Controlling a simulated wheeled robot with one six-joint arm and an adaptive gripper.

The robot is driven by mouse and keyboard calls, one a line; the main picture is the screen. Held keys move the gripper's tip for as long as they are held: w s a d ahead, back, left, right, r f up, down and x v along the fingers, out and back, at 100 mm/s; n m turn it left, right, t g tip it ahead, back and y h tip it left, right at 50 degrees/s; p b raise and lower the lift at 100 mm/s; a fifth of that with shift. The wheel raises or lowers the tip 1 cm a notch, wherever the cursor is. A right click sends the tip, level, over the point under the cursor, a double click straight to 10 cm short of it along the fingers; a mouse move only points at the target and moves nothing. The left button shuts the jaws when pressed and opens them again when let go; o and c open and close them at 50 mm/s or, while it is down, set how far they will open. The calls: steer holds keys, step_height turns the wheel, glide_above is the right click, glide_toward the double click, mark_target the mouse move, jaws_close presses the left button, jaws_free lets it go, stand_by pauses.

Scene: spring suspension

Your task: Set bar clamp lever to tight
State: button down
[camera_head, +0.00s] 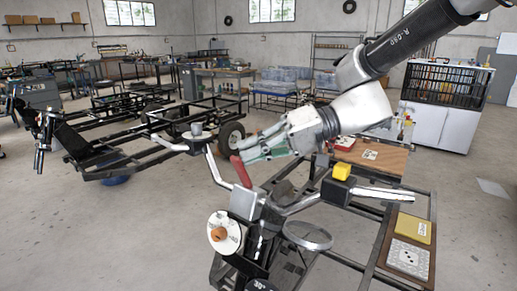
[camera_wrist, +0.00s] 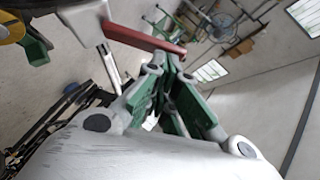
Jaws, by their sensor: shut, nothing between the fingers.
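The red clamp lever (camera_head: 241,171) rises from a grey metal block (camera_head: 246,203) on the frame and leans to the upper left in the head view. In the wrist view the red lever (camera_wrist: 146,39) runs from the grey block at the upper left to just beyond my fingertips. My gripper (camera_head: 242,151) is shut and empty, at the upper end of the lever. In the wrist view the closed green and grey fingers (camera_wrist: 172,62) meet beside the lever's free end. I cannot tell whether they touch it. Much of the clamp bar is hidden.
A white disc with an orange hub (camera_head: 219,235) hangs below the lever. A wooden board (camera_head: 403,264) with a yellow item lies farther right. A black frame (camera_head: 120,160) stands at left.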

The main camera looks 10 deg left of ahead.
steer(key=shift+s+a+r+n+t+h, duration=0.1)
steer(key=shift+s+a+n+t+h, duration=0.1)
steer(key=shift+s, duration=0.2)
steer(key=shift+s+a+n+t+h, duration=0.1)
steer(key=shift+s+n+t+h, duration=0.1)
steer(key=shift+s, duration=0.15)
steer(key=shift+s+a+t, duration=0.1)
steer(key=shift+s+t, duration=0.1)
steer(key=shift+t, duration=0.1)
steer(key=shift+r, duration=0.65)
